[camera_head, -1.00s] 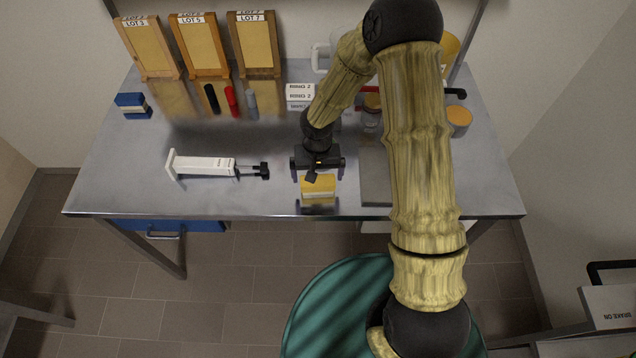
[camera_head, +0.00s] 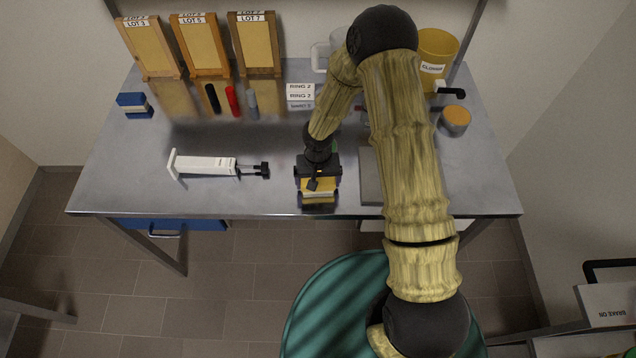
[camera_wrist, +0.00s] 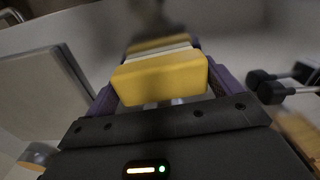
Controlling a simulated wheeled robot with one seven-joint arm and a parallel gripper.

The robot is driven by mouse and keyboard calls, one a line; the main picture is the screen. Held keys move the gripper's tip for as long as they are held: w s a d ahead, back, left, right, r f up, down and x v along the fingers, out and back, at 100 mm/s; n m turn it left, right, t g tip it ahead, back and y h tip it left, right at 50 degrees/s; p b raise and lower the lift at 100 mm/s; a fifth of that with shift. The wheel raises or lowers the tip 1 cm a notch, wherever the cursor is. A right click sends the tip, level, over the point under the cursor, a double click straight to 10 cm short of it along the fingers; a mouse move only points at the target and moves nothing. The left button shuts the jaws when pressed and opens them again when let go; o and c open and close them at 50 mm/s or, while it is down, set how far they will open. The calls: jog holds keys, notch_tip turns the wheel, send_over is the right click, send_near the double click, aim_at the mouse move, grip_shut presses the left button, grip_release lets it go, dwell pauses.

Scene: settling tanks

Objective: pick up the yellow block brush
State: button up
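The yellow block brush (camera_head: 319,187) is at the front edge of the steel table, below my gripper (camera_head: 318,182) in the head view. In the wrist view the yellow block (camera_wrist: 160,78), with a pale band behind it, sits between the two purple fingers of my gripper (camera_wrist: 163,85). The fingers lie close against its two sides, with no clear gap. Its reflection shows on the table just beyond it. I cannot tell whether it is lifted. My gripper partly covers its top in the head view.
A white plunger-like tool (camera_head: 205,165) lies left of the brush, and a grey slab (camera_head: 370,180) lies close on the right. A blue block brush (camera_head: 132,103), markers (camera_head: 231,100), labelled boxes (camera_head: 300,95) and framed boards (camera_head: 203,47) stand further back. An orange-lidded jar (camera_head: 456,119) is at right.

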aim_at(318, 179)
jog(key=c, duration=0.4)
jog(key=shift+r, duration=0.1)
notch_tip(318, 179, up, 10)
jog(key=shift+f+b, duration=0.1)
jog(key=shift+b, duration=0.75)
jog(key=shift+o, duration=1.2)
jog(key=shift+c, duration=0.8)
